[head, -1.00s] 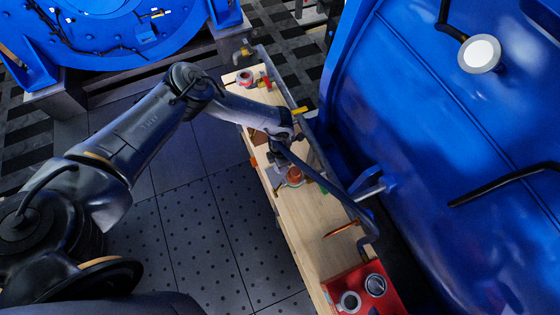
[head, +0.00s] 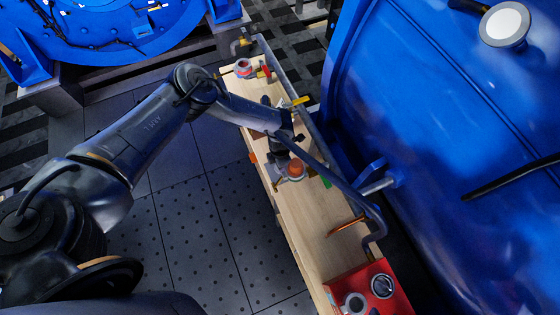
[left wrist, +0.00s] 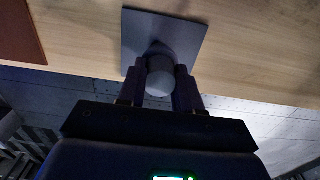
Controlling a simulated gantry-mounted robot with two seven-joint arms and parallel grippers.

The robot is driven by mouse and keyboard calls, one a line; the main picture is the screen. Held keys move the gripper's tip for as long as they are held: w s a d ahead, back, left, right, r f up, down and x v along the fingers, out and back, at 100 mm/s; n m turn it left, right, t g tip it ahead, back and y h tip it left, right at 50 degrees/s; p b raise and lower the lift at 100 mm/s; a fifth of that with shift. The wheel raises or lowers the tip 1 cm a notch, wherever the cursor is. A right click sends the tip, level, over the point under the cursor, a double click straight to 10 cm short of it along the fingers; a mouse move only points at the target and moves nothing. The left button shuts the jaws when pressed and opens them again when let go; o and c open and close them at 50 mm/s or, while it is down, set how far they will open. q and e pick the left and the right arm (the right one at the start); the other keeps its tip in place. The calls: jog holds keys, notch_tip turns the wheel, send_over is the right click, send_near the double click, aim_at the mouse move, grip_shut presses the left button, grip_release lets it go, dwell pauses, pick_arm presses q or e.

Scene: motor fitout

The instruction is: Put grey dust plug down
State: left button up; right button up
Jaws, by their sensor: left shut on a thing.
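The grey dust plug (left wrist: 185,37) shows in the left wrist view as a square grey plate with a rounded knob. My left gripper (left wrist: 160,80) is shut on the knob, one finger on each side. The plate is over the pale wooden bench top (left wrist: 255,50), near its edge; I cannot tell whether it touches the wood. In the head view my left gripper (head: 279,148) is low over the middle of the bench, and the plug is hard to make out there. My right gripper is not in view.
An orange-topped part (head: 295,168) stands close to my left gripper. A red tray (head: 398,292) with round parts is at the bench's near end. A copper-coloured rod (head: 345,226) lies on the wood. A blue-grey pipe (head: 335,180) runs along the right side, beside a large blue housing (head: 450,120).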

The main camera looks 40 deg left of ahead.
pick_arm(q)
jog(key=shift+f, duration=0.2)
jog(key=o, duration=1)
jog(key=shift+o, duration=0.2)
jog(key=shift+r, duration=0.1)
jog(key=shift+r+p, duration=0.7)
jog(key=shift+r, duration=0.1)
notch_tip(320, 180, up, 11)
jog(key=p, duration=0.9)
jog(key=shift+f, duration=0.2)
